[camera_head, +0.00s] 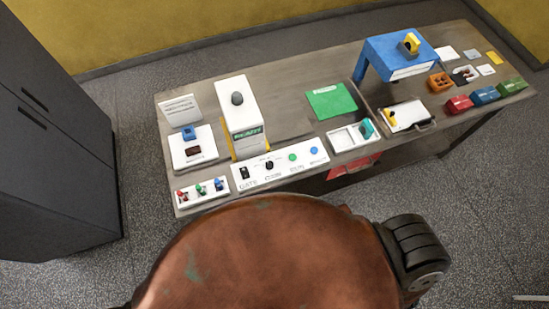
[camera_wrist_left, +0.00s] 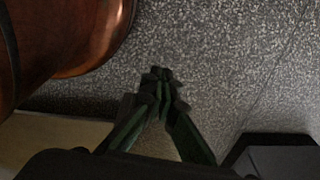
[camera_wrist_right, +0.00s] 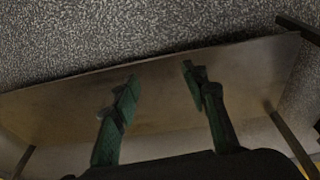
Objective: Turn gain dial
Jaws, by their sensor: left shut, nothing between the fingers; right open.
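A white control panel (camera_head: 236,178) lies along the front edge of the table in the head view. It bears a black round dial (camera_head: 269,165), with a black switch (camera_head: 244,173) to its left and a green button (camera_head: 292,157) and a blue button (camera_head: 314,150) to its right. The labels are too small to read. My left gripper (camera_wrist_left: 160,75) shows only in its wrist view, fingers together and empty above the floor. My right gripper (camera_wrist_right: 160,75) shows only in its wrist view, fingers apart with nothing between them.
The table (camera_head: 284,110) also holds a white box with a grey knob (camera_head: 237,98), a panel with coloured levers (camera_head: 202,191), a green mat (camera_head: 331,101), a two-part tray (camera_head: 341,141) and a blue stand (camera_head: 387,50). A dark cabinet (camera_head: 50,150) stands at the left.

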